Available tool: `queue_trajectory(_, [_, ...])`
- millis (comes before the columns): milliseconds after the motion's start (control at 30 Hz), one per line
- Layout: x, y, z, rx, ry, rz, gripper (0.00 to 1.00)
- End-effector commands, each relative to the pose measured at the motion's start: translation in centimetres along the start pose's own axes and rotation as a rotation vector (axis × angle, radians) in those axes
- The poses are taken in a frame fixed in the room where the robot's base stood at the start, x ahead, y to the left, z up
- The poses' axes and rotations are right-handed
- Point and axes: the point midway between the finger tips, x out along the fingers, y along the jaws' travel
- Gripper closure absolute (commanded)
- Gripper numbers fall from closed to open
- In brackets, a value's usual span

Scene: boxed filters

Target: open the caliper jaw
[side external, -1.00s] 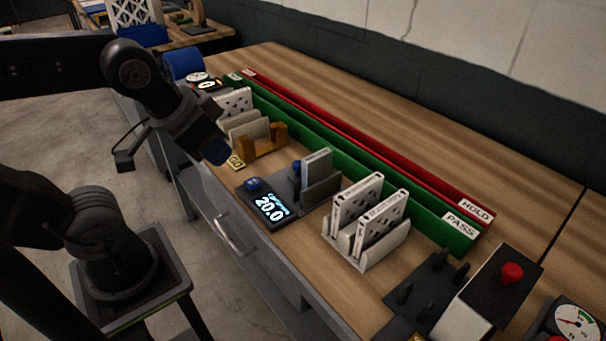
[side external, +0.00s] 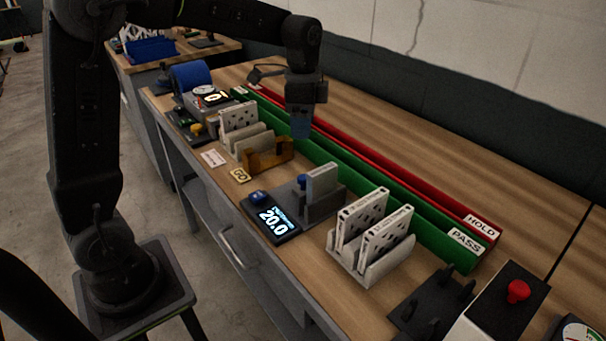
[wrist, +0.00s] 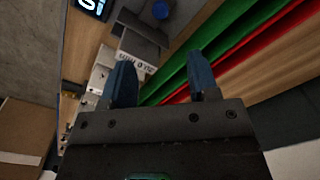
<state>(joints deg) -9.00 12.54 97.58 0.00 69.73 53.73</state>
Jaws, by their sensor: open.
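The caliper is a dark grey fixture with a display (side external: 272,219) reading 20.0 and a blue knob (side external: 302,181) beside its jaw (side external: 324,206). A light grey block (side external: 322,181) stands upright at the jaw; I cannot tell whether both jaw faces touch it. In the wrist view the block (wrist: 138,45), the blue knob (wrist: 160,10) and part of the display (wrist: 90,6) show beyond the fingers. My gripper (side external: 300,128) is above the bench, behind and left of the caliper, pointing down. Its blue fingers (wrist: 164,85) are apart with nothing between them.
A green PASS rail (side external: 400,217) and a red HOLD rail (side external: 420,185) run behind the caliper. A white rack (side external: 372,268) with filters stands to its right, an amber gauge (side external: 268,158) to its left. A box with a red button (side external: 517,290) is at the right.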

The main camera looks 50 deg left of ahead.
Motion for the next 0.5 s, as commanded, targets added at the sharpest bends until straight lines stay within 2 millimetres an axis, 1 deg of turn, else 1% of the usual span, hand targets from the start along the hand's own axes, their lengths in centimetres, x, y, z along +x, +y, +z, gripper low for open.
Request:
queue_trajectory(167, [1.6,-0.1,0.0,0.007,-0.004,0.006,0.45])
queue_trajectory(267, [3.4,0.0,0.0,0.006,-0.006,0.008,0.45])
queue_trajectory(500, [8.4,0.0,0.0,0.005,-0.005,0.008,0.45])
